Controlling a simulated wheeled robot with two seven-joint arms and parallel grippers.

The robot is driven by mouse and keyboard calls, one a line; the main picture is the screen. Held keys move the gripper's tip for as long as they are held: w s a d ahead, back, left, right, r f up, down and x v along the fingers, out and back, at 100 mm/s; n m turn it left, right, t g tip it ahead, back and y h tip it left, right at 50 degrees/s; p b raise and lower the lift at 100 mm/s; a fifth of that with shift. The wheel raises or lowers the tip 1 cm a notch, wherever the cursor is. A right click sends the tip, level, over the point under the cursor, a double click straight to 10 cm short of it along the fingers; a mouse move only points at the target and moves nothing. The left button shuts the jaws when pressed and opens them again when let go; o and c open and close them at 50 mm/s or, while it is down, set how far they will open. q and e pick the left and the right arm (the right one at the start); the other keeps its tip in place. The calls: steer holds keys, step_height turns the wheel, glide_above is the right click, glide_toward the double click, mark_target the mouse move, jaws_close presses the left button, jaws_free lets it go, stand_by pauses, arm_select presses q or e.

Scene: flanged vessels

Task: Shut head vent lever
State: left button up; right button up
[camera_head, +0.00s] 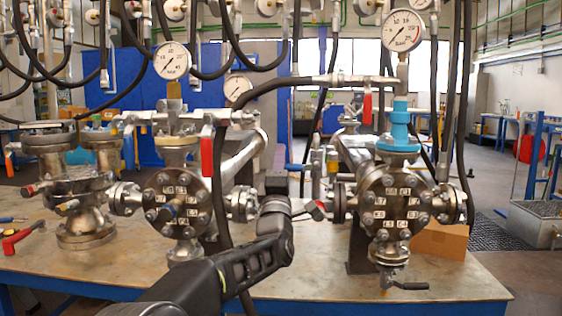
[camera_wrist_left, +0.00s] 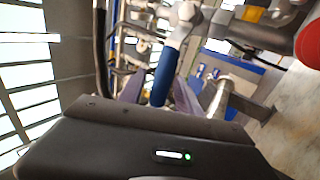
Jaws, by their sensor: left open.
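My left gripper (camera_head: 279,183) is at the end of the black arm in the middle of the head view, between the two flanged vessels. In the left wrist view its two purplish fingers (camera_wrist_left: 160,92) stand apart. A blue lever handle (camera_wrist_left: 166,74) reaches down between them from a silvery valve fitting (camera_wrist_left: 187,16). I cannot tell whether the fingers touch it. Red hanging levers show on the left vessel (camera_head: 207,156) and on the hose line above the right vessel (camera_head: 367,107). No label marks which one is the head vent lever. My right gripper is not in view.
The left vessel (camera_head: 178,203) and right vessel (camera_head: 396,206) stand on the bench (camera_head: 330,287). Pressure gauges (camera_head: 172,61) and black hoses (camera_head: 462,110) crowd the space above. A red-handled tool (camera_head: 20,238) lies at left. A cardboard box (camera_head: 440,241) sits behind the right vessel.

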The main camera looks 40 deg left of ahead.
arm_select(q)
steer(key=v, duration=0.7)
